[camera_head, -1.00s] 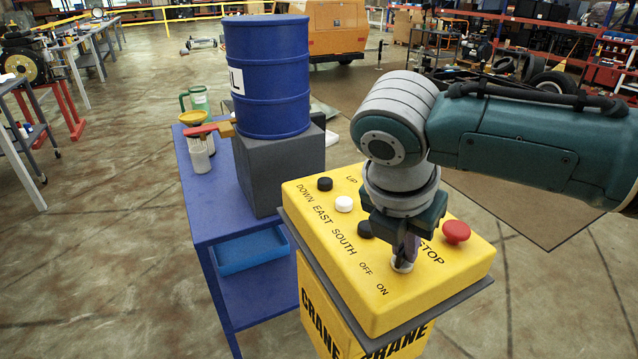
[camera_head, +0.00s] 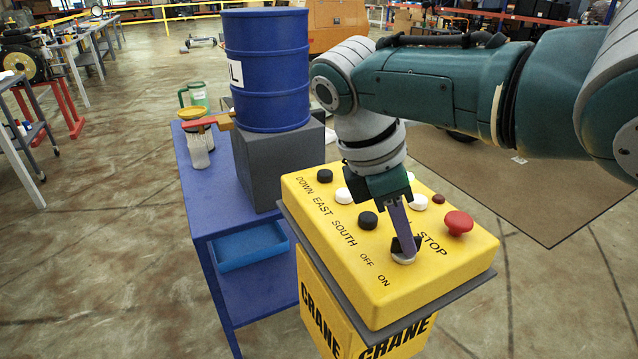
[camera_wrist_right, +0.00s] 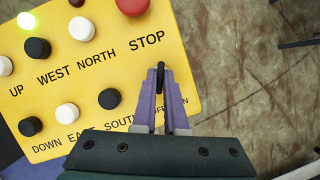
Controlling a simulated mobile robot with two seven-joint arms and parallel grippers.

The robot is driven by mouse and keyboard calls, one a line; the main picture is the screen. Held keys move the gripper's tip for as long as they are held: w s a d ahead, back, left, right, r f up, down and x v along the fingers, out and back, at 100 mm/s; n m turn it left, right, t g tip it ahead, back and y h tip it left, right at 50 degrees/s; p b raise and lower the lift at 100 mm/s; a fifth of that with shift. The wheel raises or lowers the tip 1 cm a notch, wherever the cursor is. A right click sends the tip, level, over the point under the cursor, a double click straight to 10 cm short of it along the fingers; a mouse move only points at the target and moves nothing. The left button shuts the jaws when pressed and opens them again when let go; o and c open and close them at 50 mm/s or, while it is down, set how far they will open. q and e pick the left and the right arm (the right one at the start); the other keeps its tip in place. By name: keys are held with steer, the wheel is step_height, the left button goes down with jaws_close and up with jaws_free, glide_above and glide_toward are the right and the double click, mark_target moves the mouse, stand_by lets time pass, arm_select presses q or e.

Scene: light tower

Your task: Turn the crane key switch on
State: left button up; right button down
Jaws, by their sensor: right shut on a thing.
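The yellow crane control box (camera_head: 345,255) stands on a yellow pedestal marked CRANE. The key switch (camera_head: 403,258) is a pale round base with a black key, near the OFF and ON labels at the box's near right. My right gripper (camera_head: 406,240) leans in from above, its purple fingers down at the switch. In the wrist view the gripper (camera_wrist_right: 160,85) is shut on the black key (camera_wrist_right: 160,74), which shows between the fingertips. The fingers partly cover the OFF and ON labels there. I cannot tell the key's exact setting. My left gripper is not in view.
A red STOP button (camera_head: 458,222) sits right of the switch; black and white buttons (camera_head: 368,220) lie to its left. A green lamp (camera_wrist_right: 26,20) glows in the wrist view. A blue table (camera_head: 212,215) with a blue drum (camera_head: 266,75) stands left of the box.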

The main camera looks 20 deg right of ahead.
steer(key=shift+m+g+b, duration=0.3)
steer(key=shift+m+b, duration=0.05)
steer(key=shift+m, duration=0.25)
steer(key=c, duration=1)
jaws_free()
steer(key=shift+o, duration=0.2)
steer(key=v, duration=1)
steer(key=shift+d, duration=0.15)
